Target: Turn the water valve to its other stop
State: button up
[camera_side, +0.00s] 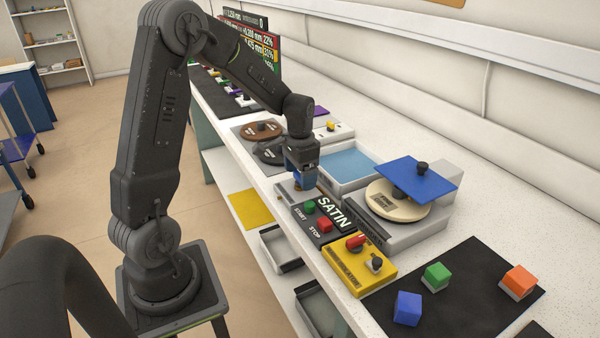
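My gripper (302,178) points down at the middle of the bench, just left of the blue-lined tray. A blue part shows at its fingers, with a small brass-coloured piece (297,187) at their lower end. This may be the water valve, but the gripper covers most of it and I cannot make out a handle or its stops. I cannot tell whether the fingers are open or closed on it. No other fitting is clearly readable as a water valve.
In front are the START/STOP panel (318,223) and a yellow box (358,272) with red and black knobs. A blue plate (432,178) lies over a cream disc (390,207) at right. Coloured blocks sit on a black mat (465,300). Brown and dark discs stand behind my gripper.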

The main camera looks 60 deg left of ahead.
notch_tip(320, 180, up, 14)
dwell(0.7)
jog(key=shift+d, duration=0.1)
jog(key=s+d+r+t, duration=0.1)
jog(key=s+d+t, duration=0.4)
jog(key=s+d, duration=1)
jog(key=d, duration=0.3)
jog(key=shift+s+d+r+t, duration=0.2)
jog(key=shift+s+d+t, duration=0.1)
jog(key=shift+s+d, duration=0.1)
